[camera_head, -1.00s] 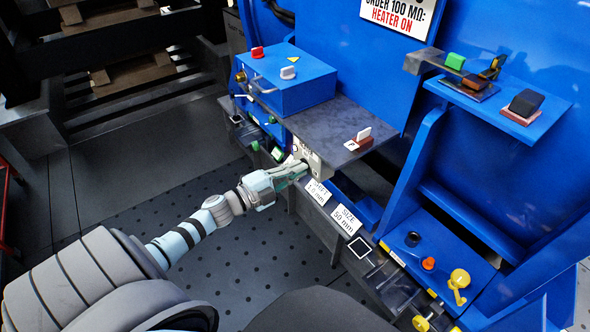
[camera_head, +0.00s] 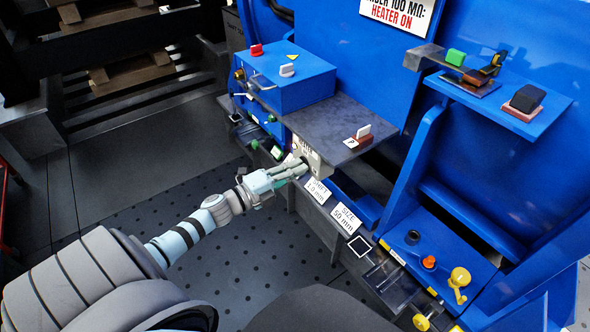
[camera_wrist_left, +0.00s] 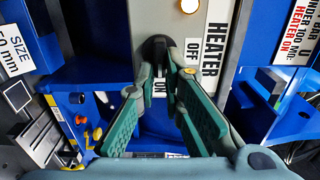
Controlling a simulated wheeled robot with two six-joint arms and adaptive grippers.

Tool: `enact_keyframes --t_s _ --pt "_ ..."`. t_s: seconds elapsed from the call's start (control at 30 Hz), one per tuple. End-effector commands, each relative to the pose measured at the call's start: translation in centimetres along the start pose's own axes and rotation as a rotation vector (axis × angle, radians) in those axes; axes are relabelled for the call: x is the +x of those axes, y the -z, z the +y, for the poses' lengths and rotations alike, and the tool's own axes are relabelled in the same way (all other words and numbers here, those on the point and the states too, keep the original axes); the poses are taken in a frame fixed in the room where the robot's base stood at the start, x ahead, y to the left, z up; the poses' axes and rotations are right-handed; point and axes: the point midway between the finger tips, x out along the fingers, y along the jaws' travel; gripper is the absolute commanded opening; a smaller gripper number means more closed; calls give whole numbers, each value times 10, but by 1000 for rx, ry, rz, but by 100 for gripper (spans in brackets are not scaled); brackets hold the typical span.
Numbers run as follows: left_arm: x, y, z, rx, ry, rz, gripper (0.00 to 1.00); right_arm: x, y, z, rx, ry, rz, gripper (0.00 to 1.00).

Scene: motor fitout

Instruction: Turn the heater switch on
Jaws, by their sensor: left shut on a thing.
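The grey heater switch box (camera_head: 313,160) hangs under the grey shelf. In the left wrist view, its panel is marked HEATER (camera_wrist_left: 215,45), with an OFF label (camera_wrist_left: 193,52) and an ON label (camera_wrist_left: 160,88) near the black switch knob (camera_wrist_left: 155,46). My left gripper (camera_head: 299,168) reaches the box. In the left wrist view its green-padded fingertips (camera_wrist_left: 158,72) are shut on the knob, one on each side. The fingers partly cover the knob, so its exact pointing direction is unclear. My right gripper is not in view.
A blue box (camera_head: 288,80) stands further left. SHIFT (camera_head: 318,191) and SIZE (camera_head: 346,219) labels line the front edge. Open floor (camera_head: 240,255) lies in front.

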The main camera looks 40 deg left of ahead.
Motion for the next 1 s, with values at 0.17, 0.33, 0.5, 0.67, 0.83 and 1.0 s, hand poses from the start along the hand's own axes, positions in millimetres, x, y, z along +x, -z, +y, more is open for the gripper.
enact_keyframes --t_s 0.17,0.33,0.5,0.67,0.83,1.0 --pt "0 0 1 -1 -2 -1 27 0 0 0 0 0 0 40" --pt "0 0 0 -1 -1 0 29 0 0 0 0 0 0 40" --pt "-2 0 0 -2 -1 0 29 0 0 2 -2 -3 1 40" --pt "-27 0 2 -2 -5 2 29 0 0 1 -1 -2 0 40" --pt "-73 1 3 0 -9 6 29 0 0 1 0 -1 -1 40" --pt "-109 1 2 0 -6 5 29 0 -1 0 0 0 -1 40"
